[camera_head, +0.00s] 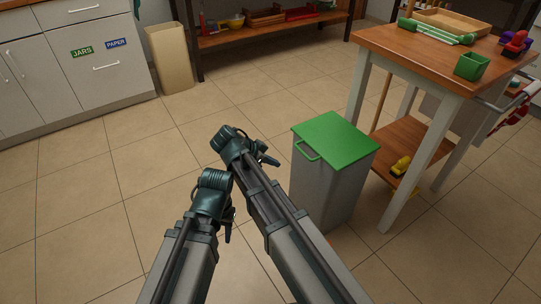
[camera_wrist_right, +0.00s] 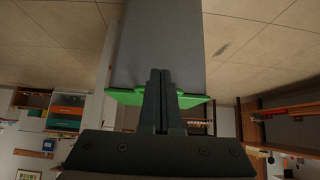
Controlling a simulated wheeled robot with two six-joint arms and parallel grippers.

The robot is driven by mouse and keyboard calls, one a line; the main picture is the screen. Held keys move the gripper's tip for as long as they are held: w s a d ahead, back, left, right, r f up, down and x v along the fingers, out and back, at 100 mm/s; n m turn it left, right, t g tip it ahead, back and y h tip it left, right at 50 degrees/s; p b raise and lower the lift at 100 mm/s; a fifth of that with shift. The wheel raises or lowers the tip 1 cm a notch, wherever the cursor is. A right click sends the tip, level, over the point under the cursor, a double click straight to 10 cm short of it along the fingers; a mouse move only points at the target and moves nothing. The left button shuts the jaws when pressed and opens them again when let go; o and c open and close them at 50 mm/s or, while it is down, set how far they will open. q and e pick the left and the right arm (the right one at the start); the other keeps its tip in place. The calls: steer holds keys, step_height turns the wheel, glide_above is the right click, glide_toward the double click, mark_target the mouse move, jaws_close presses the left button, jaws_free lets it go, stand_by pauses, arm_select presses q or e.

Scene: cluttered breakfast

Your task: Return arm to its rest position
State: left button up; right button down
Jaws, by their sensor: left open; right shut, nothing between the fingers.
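My left arm comes up from the bottom of the head view, and its dark gripper (camera_head: 228,236) hangs below the wrist over the floor. It is small and partly hidden, with nothing seen in it. My right arm reaches further forward beside it. Its gripper (camera_head: 272,159) points right, toward the grey bin with the green lid, without visible contact. In the right wrist view the right gripper (camera_wrist_right: 161,74) has its two fingers together and empty, in front of the bin (camera_wrist_right: 160,40), which appears upside down.
The bin's green lid (camera_head: 335,142) is down. A wooden-topped table (camera_head: 420,62) stands right of it, with a green box (camera_head: 471,66) on top and a yellow object (camera_head: 401,166) on its lower shelf. Drawers (camera_head: 98,68) and a tan bin (camera_head: 171,60) stand back left. The left floor is clear.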

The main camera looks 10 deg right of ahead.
steer(key=s+d+f+n+g+y, duration=0.1)
steer(key=s+d+f+n+y, duration=0.2)
steer(key=s+n, duration=0.4)
steer(key=s+d+f+n+g+y, duration=0.1)
steer(key=s+f+n+y, duration=0.2)
steer(key=s+n+y, duration=0.3)
steer(key=s+a+r+n+g+h+p, duration=0.15)
steer(key=s+a+r+n+p, duration=0.4)
steer(key=a, duration=0.55)
step_height(320, 180, up, 39)
steer(key=s+m+p, duration=0.1)
steer(key=p, duration=3.7)
steer(key=shift+s+h+p, duration=0.3)
steer(key=shift+s+h, duration=0.05)
steer(key=shift+h, duration=0.1)
